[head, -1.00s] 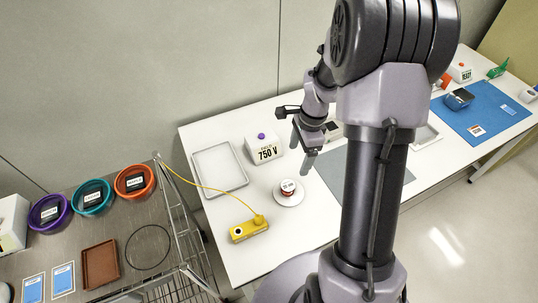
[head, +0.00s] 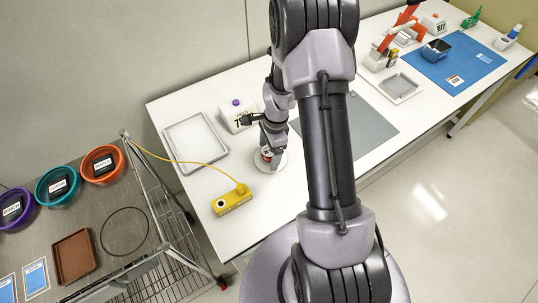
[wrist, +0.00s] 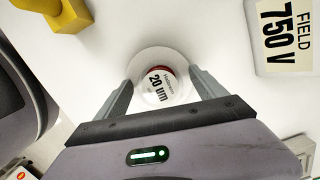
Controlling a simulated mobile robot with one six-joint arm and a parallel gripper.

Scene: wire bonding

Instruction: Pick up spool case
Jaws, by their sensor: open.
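The spool case (wrist: 158,88) is a small round case with a white top labelled "20 um" and a dark red edge. It sits on a round white disc (wrist: 143,65) on the white table. In the head view the spool case (head: 266,153) is partly hidden by my gripper (head: 262,160). In the wrist view my gripper (wrist: 160,85) is open, with one finger on each side of the spool case. A small gap seems to show at each finger; I cannot tell how low the fingertips are.
A white "FIELD 750 V" box (head: 231,113) stands close behind my gripper. A yellow device (head: 232,201) with a cable lies to the front left. An empty tray (head: 195,146) is at left. A grey mat (head: 372,122) lies right of my arm.

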